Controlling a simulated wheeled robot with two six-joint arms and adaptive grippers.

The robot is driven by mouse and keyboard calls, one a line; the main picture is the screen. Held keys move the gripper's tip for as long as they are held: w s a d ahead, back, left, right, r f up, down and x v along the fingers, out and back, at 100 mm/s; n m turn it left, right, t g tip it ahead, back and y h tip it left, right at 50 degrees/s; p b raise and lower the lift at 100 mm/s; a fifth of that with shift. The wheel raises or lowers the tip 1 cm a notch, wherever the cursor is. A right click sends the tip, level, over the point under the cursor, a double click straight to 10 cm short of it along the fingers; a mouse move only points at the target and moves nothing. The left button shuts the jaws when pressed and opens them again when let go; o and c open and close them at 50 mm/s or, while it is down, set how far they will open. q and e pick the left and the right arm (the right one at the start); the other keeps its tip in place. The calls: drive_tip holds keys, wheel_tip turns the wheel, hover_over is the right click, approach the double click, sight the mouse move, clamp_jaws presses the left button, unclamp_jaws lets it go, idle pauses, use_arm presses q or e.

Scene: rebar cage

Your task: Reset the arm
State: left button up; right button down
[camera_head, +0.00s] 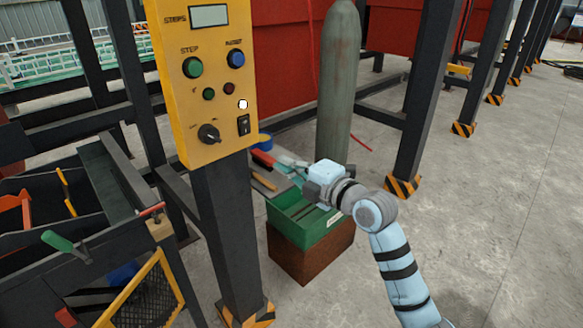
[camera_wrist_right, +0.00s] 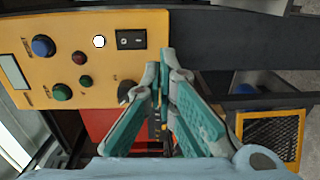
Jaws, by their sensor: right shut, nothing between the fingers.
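My right gripper (camera_head: 284,161) is shut and empty in the head view, just right of the lower part of the yellow control panel (camera_head: 178,112). In the right wrist view its teal fingers (camera_wrist_right: 167,58) meet at the tips, in front of the panel (camera_wrist_right: 95,70) and its dark post. They look apart from the panel, though the exact gap is hard to tell. The panel carries a blue button (camera_head: 236,58), a green button (camera_head: 192,67), a white light (camera_head: 242,104), a rotary knob (camera_head: 208,134) and a black rocker switch (camera_head: 243,125). My left gripper is not in view.
A green box (camera_head: 306,232) on a brown block stands below my right gripper. A grey gas cylinder (camera_head: 339,80) stands behind it. A metal frame with a green-handled tool (camera_head: 62,243) is at left. Open concrete floor (camera_head: 490,200) lies at right.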

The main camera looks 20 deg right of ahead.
drive_tip(key=shift+v, duration=0.85)
drive_tip(key=shift+w+f, duration=0.1)
